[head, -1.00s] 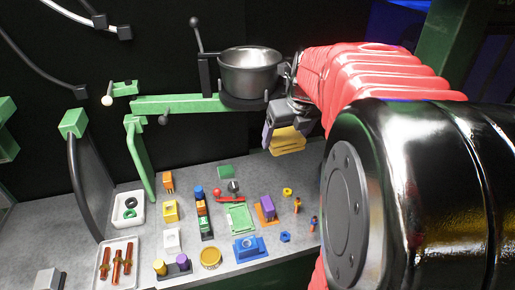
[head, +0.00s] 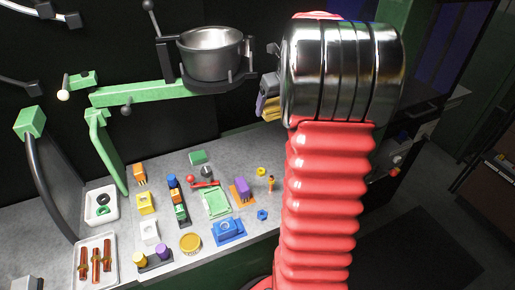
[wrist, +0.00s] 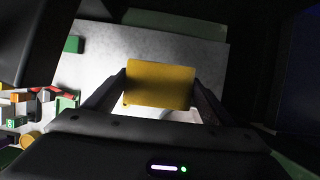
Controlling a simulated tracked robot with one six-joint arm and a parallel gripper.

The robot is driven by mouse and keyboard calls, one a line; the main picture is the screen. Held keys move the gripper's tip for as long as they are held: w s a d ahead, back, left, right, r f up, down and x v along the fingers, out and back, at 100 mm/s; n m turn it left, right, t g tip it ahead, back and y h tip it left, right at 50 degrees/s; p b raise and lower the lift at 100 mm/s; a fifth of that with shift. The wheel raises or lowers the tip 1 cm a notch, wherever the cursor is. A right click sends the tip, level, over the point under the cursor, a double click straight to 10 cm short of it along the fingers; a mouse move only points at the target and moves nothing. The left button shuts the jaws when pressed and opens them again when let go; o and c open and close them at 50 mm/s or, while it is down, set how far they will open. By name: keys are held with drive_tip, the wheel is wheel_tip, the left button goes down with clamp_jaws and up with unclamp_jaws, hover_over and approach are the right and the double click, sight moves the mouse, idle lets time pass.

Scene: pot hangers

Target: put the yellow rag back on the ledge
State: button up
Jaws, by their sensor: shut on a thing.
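The yellow rag (wrist: 160,83) is held between the two fingertips of my gripper (wrist: 160,92) in the wrist view. It looks like a flat, folded yellow piece. In the head view the rag (head: 271,108) shows only in part below my gripper (head: 265,102), left of my arm, which hides the rest. My gripper is shut on the rag, right of the hanging pot, with the grey worktop (wrist: 215,60) beyond it in the wrist view. I cannot tell which surface is the ledge; a dark green strip (wrist: 180,25) runs along the worktop's far edge.
A steel pot (head: 210,55) sits in a holder on a green bracket (head: 135,94). Several small coloured parts, a white tray (head: 97,262) and a blue block (head: 228,230) stand on the worktop. The worktop's back right has some bare room.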

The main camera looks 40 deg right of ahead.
drive_tip(key=d+f, duration=0.2)
drive_tip(key=d, duration=0.1)
drive_tip(key=w+d, duration=0.1)
drive_tip(key=shift+d+f, duration=0.4)
wheel_tip(320, 180, down, 14)
drive_tip(key=shift+a+r, duration=0.1)
drive_tip(key=shift+r, duration=0.05)
drive_tip(key=w+a, duration=0.1)
drive_tip(key=a, duration=0.2)
drive_tip(key=shift+w, duration=0.35)
drive_tip(key=shift+w+a, duration=0.15)
drive_tip(key=shift+a, duration=0.05)
